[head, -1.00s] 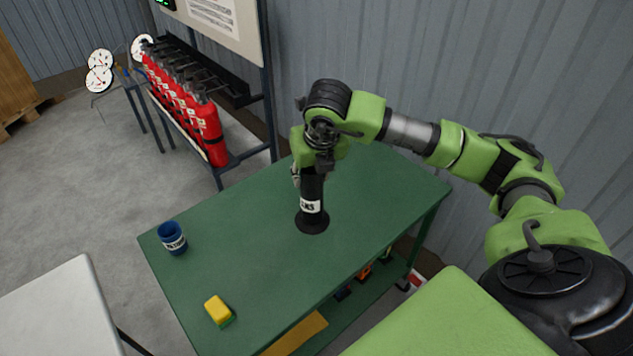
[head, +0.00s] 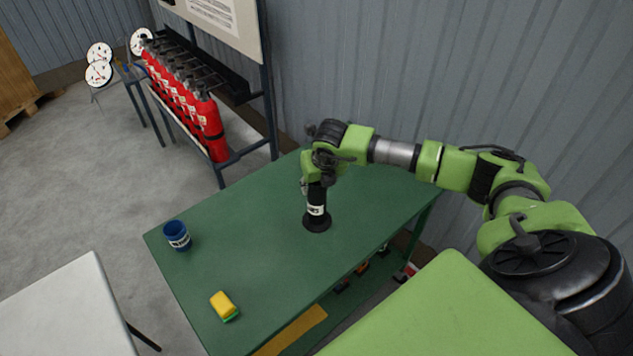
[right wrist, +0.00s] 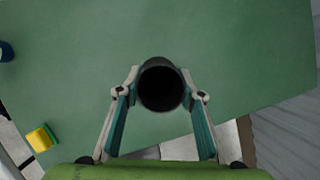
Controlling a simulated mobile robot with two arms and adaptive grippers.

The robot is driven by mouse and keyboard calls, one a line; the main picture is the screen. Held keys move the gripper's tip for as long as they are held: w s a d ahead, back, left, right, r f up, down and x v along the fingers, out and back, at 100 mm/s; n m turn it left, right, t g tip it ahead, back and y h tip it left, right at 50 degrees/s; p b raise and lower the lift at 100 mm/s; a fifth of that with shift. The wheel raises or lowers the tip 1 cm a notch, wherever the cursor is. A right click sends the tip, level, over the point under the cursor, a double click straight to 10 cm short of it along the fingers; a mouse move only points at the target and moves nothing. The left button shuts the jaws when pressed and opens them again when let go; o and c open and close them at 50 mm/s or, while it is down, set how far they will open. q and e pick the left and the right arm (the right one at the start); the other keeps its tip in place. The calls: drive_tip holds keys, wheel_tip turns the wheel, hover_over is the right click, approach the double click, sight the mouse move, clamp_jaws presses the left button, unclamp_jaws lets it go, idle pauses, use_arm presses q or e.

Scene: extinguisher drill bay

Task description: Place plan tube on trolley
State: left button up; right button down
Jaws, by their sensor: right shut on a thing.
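The plan tube (head: 316,209) is a black tube with a white label and a wide black foot. It is upright over the middle of a green-topped table (head: 265,258), the likely trolley. Its foot looks at or very close to the surface; contact is not certain. My right gripper (head: 318,186) is shut around the tube's upper part from above. In the right wrist view the two fingers (right wrist: 160,97) flank the tube's open, dark round end (right wrist: 160,86). My left gripper is not in view.
A blue labelled mug (head: 177,235) and a yellow-green sponge (head: 224,306) stand on the table's left part. A white table (head: 65,310) is at lower left. The green top around the tube is clear.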

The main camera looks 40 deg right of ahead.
drive_tip(key=c, duration=1.4)
unclamp_jaws()
drive_tip(key=shift+r, duration=0.15)
drive_tip(key=shift+b+v, duration=1.8)
drive_tip(key=shift+v, duration=4.15)
drive_tip(key=shift+a, duration=0.1)
